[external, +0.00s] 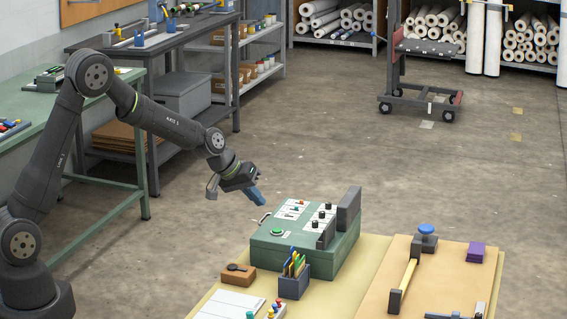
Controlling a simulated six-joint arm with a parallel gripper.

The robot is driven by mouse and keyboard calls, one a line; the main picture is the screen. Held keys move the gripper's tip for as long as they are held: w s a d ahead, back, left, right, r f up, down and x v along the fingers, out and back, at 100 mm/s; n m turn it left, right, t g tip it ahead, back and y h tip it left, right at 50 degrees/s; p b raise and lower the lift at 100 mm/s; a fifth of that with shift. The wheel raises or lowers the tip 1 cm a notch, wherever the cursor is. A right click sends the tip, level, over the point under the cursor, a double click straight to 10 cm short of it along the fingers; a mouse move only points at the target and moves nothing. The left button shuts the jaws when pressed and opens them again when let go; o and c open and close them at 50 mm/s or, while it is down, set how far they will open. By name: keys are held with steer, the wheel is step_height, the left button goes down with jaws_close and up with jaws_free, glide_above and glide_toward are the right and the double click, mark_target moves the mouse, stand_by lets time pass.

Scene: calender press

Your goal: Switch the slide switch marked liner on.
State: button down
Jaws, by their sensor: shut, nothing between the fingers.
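A green control box (275,256) stands on the work table. Its top has white label plates (293,209) with small switches on the left and black knobs (321,217) on the right. The markings are too small to read, so I cannot tell which switch is the liner one or how it is set. My gripper (259,198) has blue fingers, which are shut and empty. It is in the air at the upper left of the box, near the switch plates and apart from them as far as I can tell.
A green button (277,232) and a dark upright block (348,209) are on the box. A pen holder (295,279), a brown block (239,274) and paper (229,303) lie in front. A blue-knobbed tool (427,232) stands on the right board.

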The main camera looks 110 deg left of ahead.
mark_target(281, 217)
steer(key=w, duration=0.1)
steer(key=w+f, duration=0.1)
steer(key=w, duration=0.1)
steer(key=shift+w+a+f, duration=0.2)
steer(key=shift+a+f, duration=0.05)
steer(key=shift+a, duration=0.05)
steer(key=shift+w, duration=0.75)
steer(key=shift+w, duration=0.9)
steer(key=s, duration=0.4)
steer(key=shift+s+r, duration=0.25)
steer(key=v, duration=0.9)
steer(key=shift+d+r, duration=0.15)
